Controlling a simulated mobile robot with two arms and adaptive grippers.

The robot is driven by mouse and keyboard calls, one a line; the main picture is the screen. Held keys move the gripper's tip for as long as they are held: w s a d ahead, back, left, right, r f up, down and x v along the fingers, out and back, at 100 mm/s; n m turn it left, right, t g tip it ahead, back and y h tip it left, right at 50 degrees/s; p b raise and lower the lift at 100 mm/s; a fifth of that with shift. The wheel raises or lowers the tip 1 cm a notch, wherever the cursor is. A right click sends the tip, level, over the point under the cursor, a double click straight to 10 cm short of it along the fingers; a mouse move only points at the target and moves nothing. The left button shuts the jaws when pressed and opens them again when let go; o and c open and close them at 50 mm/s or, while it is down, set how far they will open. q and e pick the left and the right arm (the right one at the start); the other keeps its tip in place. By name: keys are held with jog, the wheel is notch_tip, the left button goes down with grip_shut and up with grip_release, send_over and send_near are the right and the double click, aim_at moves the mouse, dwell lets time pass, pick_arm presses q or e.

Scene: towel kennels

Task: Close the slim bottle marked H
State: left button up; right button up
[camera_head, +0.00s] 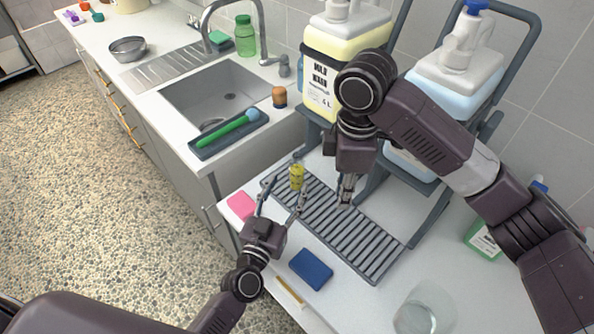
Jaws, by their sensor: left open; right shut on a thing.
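A small yellow bottle (297,176) stands upright at the far left end of the grey slatted rack (372,250). Its marking is too small to read. My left gripper (284,187) is open, its fingers pointing at the bottle, with one fingertip close to its base; I cannot tell whether they touch. My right gripper (346,192) points down over the rack, to the right of the bottle and apart from it. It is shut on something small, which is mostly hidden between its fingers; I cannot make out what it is.
Two large pump jugs, one yellow (346,43) and one pale blue (455,90), stand on stands behind the rack. A pink sponge (241,206), a blue sponge (311,269) and a glass beaker (425,310) lie or stand in front. The sink (215,95) is at left.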

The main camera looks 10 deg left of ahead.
aim_at(294, 173)
pick_arm(q)
jog(key=shift+w+d, duration=0.15)
jog(key=shift+w, duration=1)
pick_arm(e)
jog(key=shift+r, duration=0.15)
pick_arm(q)
jog(key=shift+r, duration=0.1)
jog(key=shift+w+r, duration=0.1)
jog(key=shift+w, duration=0.25)
pick_arm(e)
jog(key=shift+r, duration=0.15)
pick_arm(q)
jog(key=shift+w+d+p, duration=0.2)
jog(key=shift+w, duration=0.9)
jog(key=shift+w+d+p, duration=0.15)
jog(key=shift+w+d, duration=0.05)
jog(key=shift+w, duration=0.9)
pick_arm(e)
jog(key=shift+r, duration=0.15)
pick_arm(q)
jog(key=c, duration=1.3)
jog(key=shift+c, duration=0.2)
jog(key=shift+r, duration=0.15)
pick_arm(e)
jog(key=shift+r, duration=0.1)
